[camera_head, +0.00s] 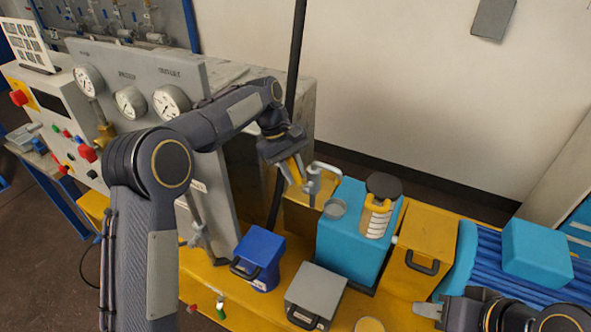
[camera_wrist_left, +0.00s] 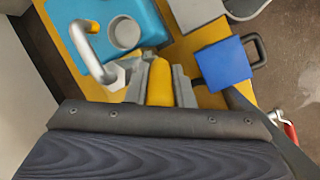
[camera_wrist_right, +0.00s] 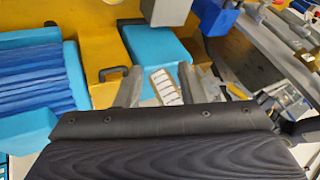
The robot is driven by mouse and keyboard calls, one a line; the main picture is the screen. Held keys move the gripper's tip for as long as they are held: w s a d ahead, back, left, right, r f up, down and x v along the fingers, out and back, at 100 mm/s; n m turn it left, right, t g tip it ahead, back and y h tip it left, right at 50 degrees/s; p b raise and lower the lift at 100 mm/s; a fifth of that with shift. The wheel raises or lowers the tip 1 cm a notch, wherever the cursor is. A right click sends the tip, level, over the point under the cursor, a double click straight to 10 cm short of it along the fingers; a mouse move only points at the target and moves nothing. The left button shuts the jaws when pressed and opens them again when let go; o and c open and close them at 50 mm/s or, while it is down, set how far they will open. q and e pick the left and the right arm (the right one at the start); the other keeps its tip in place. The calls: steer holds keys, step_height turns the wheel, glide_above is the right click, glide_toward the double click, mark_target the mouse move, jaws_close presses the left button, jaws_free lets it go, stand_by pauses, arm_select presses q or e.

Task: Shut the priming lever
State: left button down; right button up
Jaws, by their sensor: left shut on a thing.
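A yellow lever (camera_head: 294,170), which looks like the priming lever, is between the fingers of my left gripper (camera_head: 292,168). The left wrist view shows the yellow lever (camera_wrist_left: 159,82) gripped between both fingertips. Beside it is a silver bent spout with a hex body (camera_head: 314,183), also in the left wrist view (camera_wrist_left: 88,48). Whether lever and spout join is hidden by the fingers. My right gripper (camera_head: 428,310) is low at the right of the head view. In the right wrist view its fingers (camera_wrist_right: 158,88) are apart, with nothing held.
A blue vessel (camera_head: 340,247) carries a round cup and a black-capped yellow-and-white cylinder (camera_head: 376,215). A blue box (camera_head: 258,258), a grey box (camera_head: 315,295) and a yellow box (camera_head: 427,240) with handles crowd the yellow bench. A gauge panel (camera_head: 140,75) stands behind my left arm.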

steer(key=shift+w, duration=0.4)
steer(key=shift+c, duration=1.1)
steer(key=shift+m+t+h, duration=0.4)
steer(key=shift+m+t, duration=0.2)
steer(key=shift+m, duration=0.1)
steer(key=w, duration=0.4)
steer(key=shift+w+a+r, duration=0.1)
steer(key=shift+w+r, duration=0.1)
steer(key=shift+w, duration=0.05)
jaws_close()
steer(key=w+a+m+t+y, duration=0.2)
steer(key=w+a+m, duration=0.1)
steer(key=w+a, duration=0.8)
steer(key=w+a+f+m+t+y, duration=0.1)
steer(key=w+a+m+t+y, duration=0.1)
steer(key=w+a, duration=0.9)
steer(key=shift+w+f+m+t+y, duration=0.25)
steer(key=shift+w+m+t, duration=0.35)
steer(key=shift+w, duration=1.65)
steer(key=shift+r, duration=0.1)
